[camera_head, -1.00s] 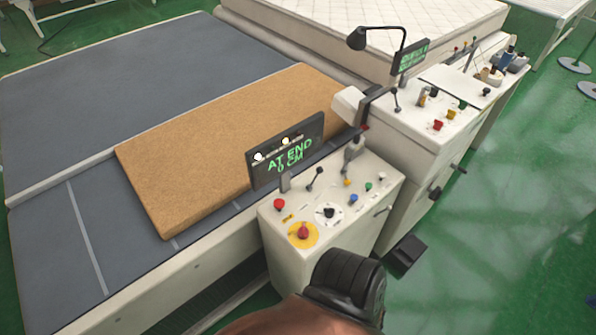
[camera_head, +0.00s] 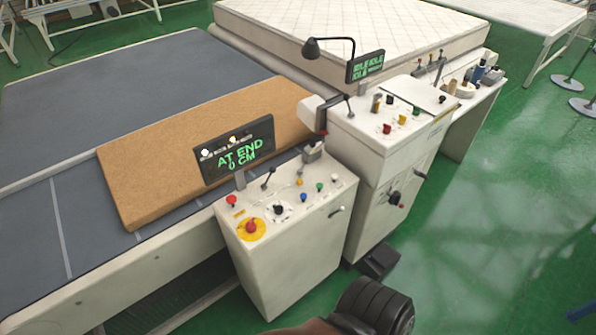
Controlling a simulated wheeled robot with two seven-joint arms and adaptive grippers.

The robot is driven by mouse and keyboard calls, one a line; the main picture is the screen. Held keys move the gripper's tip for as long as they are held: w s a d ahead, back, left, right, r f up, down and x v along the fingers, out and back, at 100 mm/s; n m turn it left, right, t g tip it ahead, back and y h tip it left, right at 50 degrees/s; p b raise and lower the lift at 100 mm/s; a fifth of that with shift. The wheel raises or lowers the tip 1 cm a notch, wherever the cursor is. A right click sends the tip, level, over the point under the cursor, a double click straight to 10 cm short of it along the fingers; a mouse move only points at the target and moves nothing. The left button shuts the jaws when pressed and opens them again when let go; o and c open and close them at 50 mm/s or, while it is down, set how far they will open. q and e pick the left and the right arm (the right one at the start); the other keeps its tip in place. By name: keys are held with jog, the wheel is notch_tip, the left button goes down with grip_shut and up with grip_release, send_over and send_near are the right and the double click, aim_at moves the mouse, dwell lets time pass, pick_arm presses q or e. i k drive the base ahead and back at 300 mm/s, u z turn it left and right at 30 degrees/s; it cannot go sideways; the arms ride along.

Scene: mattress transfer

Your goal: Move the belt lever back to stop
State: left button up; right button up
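The near control console (camera_head: 290,240) stands beside the conveyor belt (camera_head: 85,195). A slim black-knobbed lever (camera_head: 268,178) rises from its top behind the buttons and tilts slightly right. A thicker grey lever (camera_head: 312,150) stands at the console's back corner. No readable label shows which one is the belt lever. The console's display (camera_head: 235,150) reads "AT END 0 CM" in green. A brown slab (camera_head: 170,150) lies on the belt. Neither gripper shows; only a black, ribbed part of my own arm is at the bottom edge.
A red button (camera_head: 251,226) on a yellow disc and several coloured buttons crowd the console top. A taller machine (camera_head: 385,150) with a lamp and second display (camera_head: 366,65) adjoins it. A black pedal (camera_head: 380,262) is on the floor. Green floor is open at right.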

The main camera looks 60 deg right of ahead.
aim_at(272, 169)
jog(key=z, duration=0.75)
jog(key=i, duration=0.4)
